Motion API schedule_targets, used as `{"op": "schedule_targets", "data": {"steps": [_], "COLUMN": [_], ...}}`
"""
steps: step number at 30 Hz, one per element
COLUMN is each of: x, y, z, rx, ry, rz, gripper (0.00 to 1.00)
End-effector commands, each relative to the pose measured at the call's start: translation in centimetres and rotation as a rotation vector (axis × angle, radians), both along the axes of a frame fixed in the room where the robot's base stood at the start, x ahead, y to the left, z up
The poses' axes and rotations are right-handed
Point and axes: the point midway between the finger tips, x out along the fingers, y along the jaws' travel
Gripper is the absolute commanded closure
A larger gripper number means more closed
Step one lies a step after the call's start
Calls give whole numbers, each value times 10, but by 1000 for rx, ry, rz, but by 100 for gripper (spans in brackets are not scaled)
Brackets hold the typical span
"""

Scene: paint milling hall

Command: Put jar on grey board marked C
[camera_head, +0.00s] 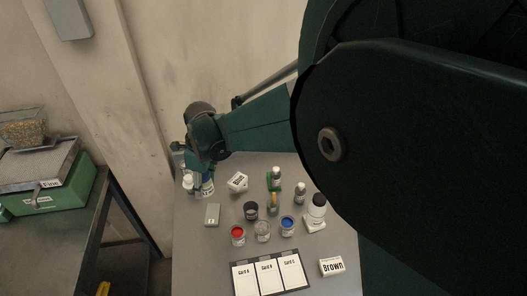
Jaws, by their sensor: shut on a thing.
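My gripper (192,168) is at the back left of the table, below my wrist. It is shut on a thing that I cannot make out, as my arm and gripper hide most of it. A white-capped bottle (188,183) and a pale container with a dark label (207,189) show just beneath it. Open jars of red (238,235), clear or pale (263,231) and blue (288,225) stand mid-table, with a black jar (251,211) behind. A dark board (268,290) at the front carries three white cards; the right one (291,271) seems to read Card C.
A small grey-green slab (212,215) lies left of the jars. Several bottles, including a large white one (317,208), stand behind and right.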

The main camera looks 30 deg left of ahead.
Motion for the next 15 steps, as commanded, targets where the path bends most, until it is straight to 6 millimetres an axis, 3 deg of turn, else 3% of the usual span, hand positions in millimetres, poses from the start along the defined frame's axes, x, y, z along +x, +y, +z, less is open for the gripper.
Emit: {"op": "schedule_targets", "data": {"steps": [7, 15], "x": [1, 1], "y": [0, 0], "z": [-28, -36], "rx": [0, 0], "ry": [0, 0], "rz": [-1, -1], "gripper": [90, 90]}}
